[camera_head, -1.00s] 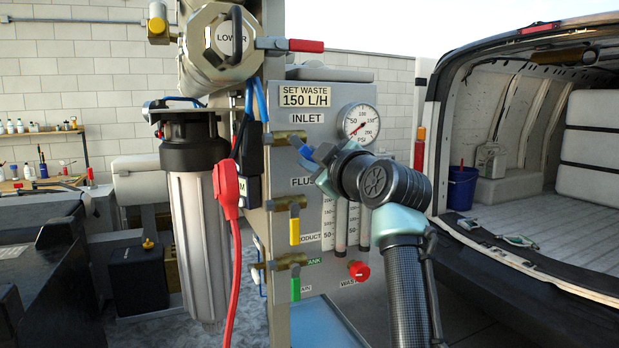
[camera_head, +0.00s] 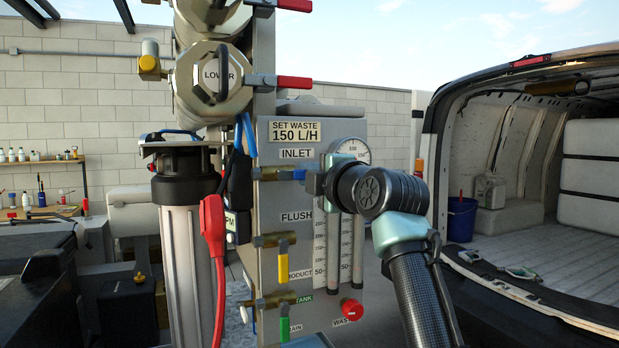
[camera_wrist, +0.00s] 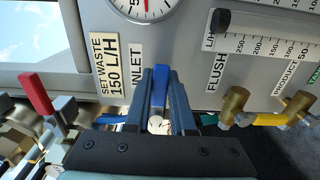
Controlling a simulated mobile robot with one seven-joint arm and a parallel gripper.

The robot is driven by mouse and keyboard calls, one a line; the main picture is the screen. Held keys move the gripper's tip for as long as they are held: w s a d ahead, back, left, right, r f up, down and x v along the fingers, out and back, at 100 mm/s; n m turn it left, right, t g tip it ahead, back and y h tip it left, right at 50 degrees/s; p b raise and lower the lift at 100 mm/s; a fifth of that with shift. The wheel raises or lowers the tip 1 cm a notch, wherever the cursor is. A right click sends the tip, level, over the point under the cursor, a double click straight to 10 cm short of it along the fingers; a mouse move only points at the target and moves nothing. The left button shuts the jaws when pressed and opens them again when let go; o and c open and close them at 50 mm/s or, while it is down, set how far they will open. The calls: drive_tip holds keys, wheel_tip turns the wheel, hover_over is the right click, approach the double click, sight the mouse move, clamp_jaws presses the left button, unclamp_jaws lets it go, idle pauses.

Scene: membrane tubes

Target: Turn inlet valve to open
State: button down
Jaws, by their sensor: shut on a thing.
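The inlet valve (camera_head: 270,174) is a brass body on the grey panel below the INLET label (camera_head: 297,153). Its blue lever handle (camera_head: 299,174) lies about level, in line with the brass body, pointing right. My gripper (camera_head: 313,180) comes from the right and covers the handle's outer end in the head view. In the wrist view the blue handle (camera_wrist: 160,88) stands between the two fingers of my gripper (camera_wrist: 162,80), which are shut on its sides. The handle's pivot is partly hidden there.
Below are valves with yellow (camera_head: 282,262) and green (camera_head: 284,330) handles, both hanging down. A pressure gauge (camera_head: 350,150) is partly behind my wrist. A red knob (camera_head: 351,309) sits low on the panel. A red lever (camera_head: 295,82) is above; a red plug (camera_head: 212,225) hangs left.

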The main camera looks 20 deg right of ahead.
drive_tip(key=shift+n, duration=0.3)
drive_tip(key=c, duration=0.8)
unclamp_jaws()
drive_tip(key=shift+r, duration=0.1)
drive_tip(key=shift+o, duration=0.2)
drive_tip(key=shift+s, duration=0.15)
drive_tip(key=s+b, duration=0.5)
drive_tip(key=s, duration=0.7)
drive_tip(key=shift+s+d, duration=0.2)
drive_tip(key=shift+s, duration=0.15)
